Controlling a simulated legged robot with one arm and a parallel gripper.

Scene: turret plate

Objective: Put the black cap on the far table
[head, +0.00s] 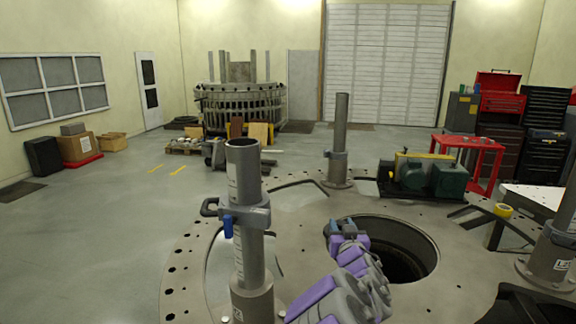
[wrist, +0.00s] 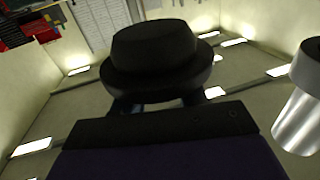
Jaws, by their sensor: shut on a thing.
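A black cap (wrist: 155,50), round with a wide brim, fills the upper middle of the wrist view. My gripper (wrist: 158,103) is shut on it from the near side, with dark fingertips below the brim. In the head view my gripper (head: 347,226) is over the turret plate (head: 190,262), by the large round opening. The cap cannot be made out there. A red table (head: 470,143) stands beyond the plate at the right. A pale-topped table (head: 535,199) is nearer at the right edge. I cannot tell which is the far table.
A grey upright post (head: 247,215) with a blue-handled clamp stands left of my arm. Another post (head: 340,140) stands behind, and one (head: 556,245) at right. A green and yellow machine (head: 425,174) sits on the plate's far right. Open floor lies left.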

